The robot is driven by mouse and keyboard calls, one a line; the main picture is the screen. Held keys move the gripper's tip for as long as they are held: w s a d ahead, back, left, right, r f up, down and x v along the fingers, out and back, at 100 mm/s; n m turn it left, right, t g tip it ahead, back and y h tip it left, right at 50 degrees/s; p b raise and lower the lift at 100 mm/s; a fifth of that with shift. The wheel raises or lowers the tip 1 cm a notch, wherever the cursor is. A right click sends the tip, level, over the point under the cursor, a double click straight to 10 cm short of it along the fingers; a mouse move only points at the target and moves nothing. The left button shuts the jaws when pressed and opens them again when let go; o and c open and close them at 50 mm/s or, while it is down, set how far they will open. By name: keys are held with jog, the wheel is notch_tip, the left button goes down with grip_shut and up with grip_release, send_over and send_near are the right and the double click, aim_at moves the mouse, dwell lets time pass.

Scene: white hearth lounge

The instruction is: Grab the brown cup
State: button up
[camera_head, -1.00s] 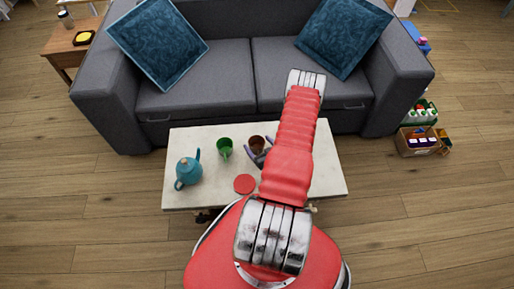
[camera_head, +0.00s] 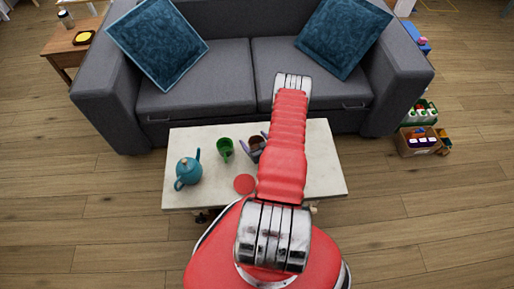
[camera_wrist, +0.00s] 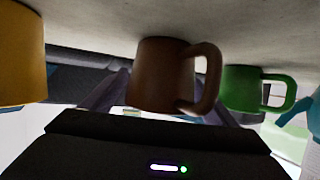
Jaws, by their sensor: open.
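The brown cup (camera_head: 256,141) stands on the low pale table (camera_head: 325,170), partly hidden by my gripper and arm. In the wrist view, which looks upside down, the brown cup (camera_wrist: 162,75) is in the middle with its handle to the right. My gripper (camera_head: 254,148) is open, with one finger on each side of the cup. In the wrist view the fingers of my gripper (camera_wrist: 160,100) show left and right behind the cup. I cannot tell whether they touch it.
A green cup (camera_head: 225,148), a teal teapot (camera_head: 188,172) and a red disc (camera_head: 244,184) are on the table left of my arm. A yellow cup (camera_wrist: 22,55) is at the wrist view's left. A grey sofa (camera_head: 210,80) stands behind.

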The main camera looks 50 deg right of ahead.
jog(key=shift+c, duration=0.5)
jog(key=c, duration=1.1)
jog(key=shift+c, duration=0.3)
notch_tip(320, 180, up, 10)
dwell(0.4)
